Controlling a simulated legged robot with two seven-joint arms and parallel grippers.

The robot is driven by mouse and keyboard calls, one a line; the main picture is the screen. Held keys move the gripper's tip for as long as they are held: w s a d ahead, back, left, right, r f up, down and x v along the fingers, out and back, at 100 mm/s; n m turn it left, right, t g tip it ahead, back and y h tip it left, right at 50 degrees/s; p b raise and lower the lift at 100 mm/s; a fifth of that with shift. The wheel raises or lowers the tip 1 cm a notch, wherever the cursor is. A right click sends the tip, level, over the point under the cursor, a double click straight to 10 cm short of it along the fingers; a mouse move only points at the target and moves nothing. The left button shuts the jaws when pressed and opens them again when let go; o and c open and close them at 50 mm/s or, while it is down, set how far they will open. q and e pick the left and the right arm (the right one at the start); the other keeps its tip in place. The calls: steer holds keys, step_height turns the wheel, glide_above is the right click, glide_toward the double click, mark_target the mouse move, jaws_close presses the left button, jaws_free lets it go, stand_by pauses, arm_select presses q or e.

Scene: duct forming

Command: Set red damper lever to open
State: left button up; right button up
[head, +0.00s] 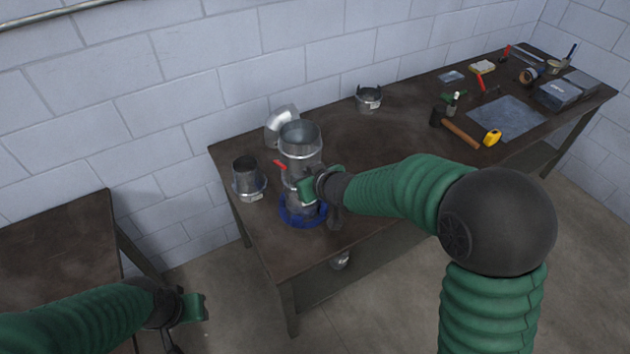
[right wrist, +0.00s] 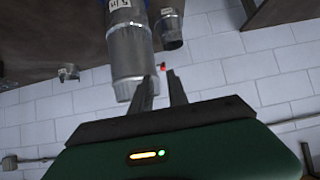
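The red damper lever (head: 280,165) sticks out to the left from the upright metal duct (head: 301,150), which stands in a blue ring base (head: 303,215) on the workbench. My right gripper (head: 307,188) is at the duct's front, a little below and right of the lever; its fingers are mostly hidden in the head view. In the right wrist view, its two fingers (right wrist: 162,78) are apart with nothing between them. The lever's small red tip (right wrist: 162,67) shows just past the gap, beside the duct (right wrist: 131,60). My left gripper (head: 195,307) is low at left, away from the bench; its finger gap is unclear.
A short metal collar (head: 248,178) stands left of the duct, with an elbow (head: 281,125) behind it. Another collar (head: 368,98) is near the wall. A hammer (head: 462,132), a tape measure (head: 491,138) and other tools lie at right. The bench middle is clear.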

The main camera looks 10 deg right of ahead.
steer(key=f+p+v, duration=0.1)
steer(key=p+v, duration=0.1)
steer(key=v, duration=0.4)
steer(key=shift+s+d+r+p, duration=0.25)
steer(key=shift+s+p, duration=0.15)
steer(key=shift+s, duration=0.15)
steer(key=shift+w+a, duration=0.1)
